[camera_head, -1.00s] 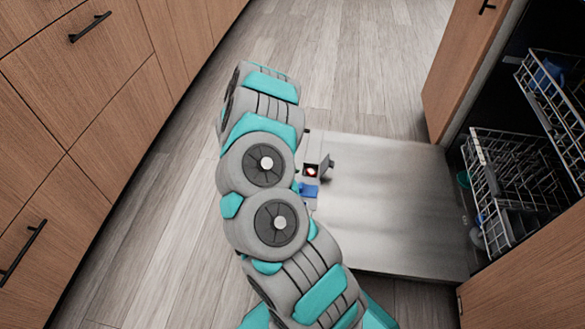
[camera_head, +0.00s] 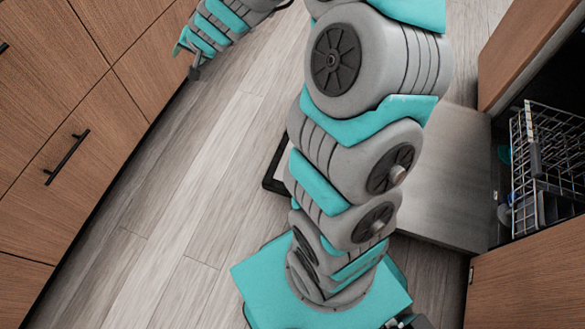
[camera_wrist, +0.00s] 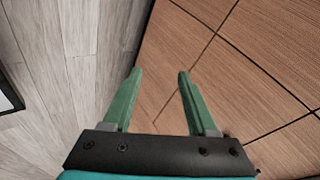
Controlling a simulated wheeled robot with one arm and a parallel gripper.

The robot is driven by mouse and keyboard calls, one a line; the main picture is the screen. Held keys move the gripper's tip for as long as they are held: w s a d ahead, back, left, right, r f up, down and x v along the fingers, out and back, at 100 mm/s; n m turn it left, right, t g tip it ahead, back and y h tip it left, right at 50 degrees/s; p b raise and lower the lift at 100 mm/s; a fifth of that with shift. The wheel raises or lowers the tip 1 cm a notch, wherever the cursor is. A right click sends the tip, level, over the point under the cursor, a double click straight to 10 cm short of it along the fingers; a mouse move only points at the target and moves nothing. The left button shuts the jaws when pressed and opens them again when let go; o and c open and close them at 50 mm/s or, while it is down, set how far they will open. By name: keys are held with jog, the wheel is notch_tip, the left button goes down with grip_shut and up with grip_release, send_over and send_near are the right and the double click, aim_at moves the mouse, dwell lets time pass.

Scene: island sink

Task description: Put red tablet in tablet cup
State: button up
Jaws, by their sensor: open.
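My gripper (camera_wrist: 160,72) is open in the wrist view, with nothing between its two green fingers, which point toward wooden cabinet fronts. In the head view, the end of my arm is at the upper left, near the cabinet drawers. The red tablet and the tablet cup do not show in either view now. The open dishwasher door (camera_head: 450,180) lies flat at the right, and my arm covers its left part.
The dishwasher rack (camera_head: 545,165) with dishes is at the right. Wooden drawers (camera_head: 95,110) with dark handles line the left. A dark-edged flat object (camera_head: 270,182) lies partly behind my arm. Wood floor (camera_head: 180,205) is clear between.

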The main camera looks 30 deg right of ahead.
jog(key=s+a+r+n+g+y, duration=0.1)
jog(key=s+a+r+n+g, duration=0.2)
jog(key=s, duration=0.6)
jog(key=s+a+r+n+g+y, duration=0.1)
jog(key=s+a+r+n, duration=0.15)
jog(key=s+a, duration=0.4)
jog(key=s+d+g+h, duration=0.1)
jog(key=s+d, duration=0.3)
jog(key=s, duration=0.5)
jog(key=s+d+n+g+h, duration=0.1)
jog(key=s+d, duration=0.4)
jog(key=s, duration=0.5)
jog(key=s+d+n+g+h, duration=0.1)
jog(key=s+d+g+h, duration=0.2)
jog(key=s, duration=0.7)
jog(key=shift+s+d+g, duration=0.2)
jog(key=shift+d+g, duration=0.4)
jog(key=shift+d, duration=0.15)
jog(key=shift+f+n, duration=0.1)
jog(key=shift+n, duration=0.15)
jog(key=shift+c, duration=0.6)
